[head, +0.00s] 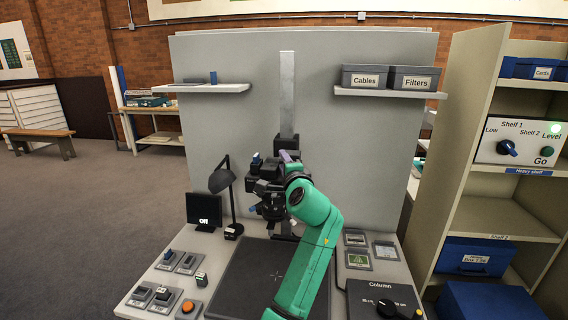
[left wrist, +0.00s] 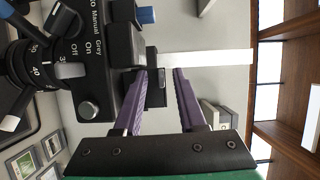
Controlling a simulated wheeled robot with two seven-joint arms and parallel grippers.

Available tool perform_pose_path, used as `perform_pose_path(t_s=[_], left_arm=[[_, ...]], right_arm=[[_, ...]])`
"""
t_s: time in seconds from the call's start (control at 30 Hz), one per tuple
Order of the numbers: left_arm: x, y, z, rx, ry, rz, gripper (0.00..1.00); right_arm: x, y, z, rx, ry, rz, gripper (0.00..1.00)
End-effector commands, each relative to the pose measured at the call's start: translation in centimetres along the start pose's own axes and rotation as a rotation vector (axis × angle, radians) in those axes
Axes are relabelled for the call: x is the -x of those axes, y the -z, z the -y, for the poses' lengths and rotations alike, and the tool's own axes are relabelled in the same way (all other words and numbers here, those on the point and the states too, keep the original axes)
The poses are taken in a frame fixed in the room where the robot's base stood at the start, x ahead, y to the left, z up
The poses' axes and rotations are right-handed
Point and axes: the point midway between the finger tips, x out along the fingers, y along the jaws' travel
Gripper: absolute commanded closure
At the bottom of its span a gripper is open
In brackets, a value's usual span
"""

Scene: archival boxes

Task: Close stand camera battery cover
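The stand camera (head: 268,185) is a black unit with knobs, mounted on the grey upright column in the head view. In the left wrist view its body (left wrist: 85,50) fills the upper left, with dial markings and On/Off lettering. A small dark piece (left wrist: 156,92), possibly the battery cover, juts from the camera's side; I cannot tell its exact angle. My left gripper (left wrist: 160,72) has two purple fingers spread apart on either side of this piece. One finger is close against the camera body; contact is unclear. In the head view my left gripper (head: 286,157) is partly hidden by its arm.
The column (head: 288,95) rises behind the camera. A black lamp (head: 222,180) and small monitor (head: 204,210) stand left. A dark mat (head: 245,285) lies below, with switches and a column control box (head: 385,300) around it. Shelves (head: 500,215) stand right.

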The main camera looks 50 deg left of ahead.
Motion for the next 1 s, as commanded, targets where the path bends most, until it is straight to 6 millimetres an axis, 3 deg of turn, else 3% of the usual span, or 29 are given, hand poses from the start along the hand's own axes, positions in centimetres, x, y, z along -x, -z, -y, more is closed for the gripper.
perform_pose_path(t_s=[0.27,0.37,0.7,0.83,1.0], left_arm=[[0.9,0.1,-0.1,-0.001,0.001,-0.002,0.60],[2.6,0.1,-0.2,0.001,0.001,-0.003,0.60],[11.9,0.0,-0.4,0.003,-0.002,-0.003,0.60],[14.0,0.0,-0.2,0.000,-0.001,-0.002,0.60],[14.6,-0.1,0.0,0.000,-0.001,0.000,0.60]], right_arm=[[-0.3,0.0,0.0,0.000,0.000,0.000,0.36],[-0.7,-0.1,0.0,0.000,0.000,0.000,0.36],[-2.7,-0.2,0.0,0.001,-0.001,0.000,0.36],[-3.0,-0.3,0.0,0.001,-0.001,0.000,0.36],[-2.9,-0.3,0.0,0.001,-0.001,0.000,0.36]])
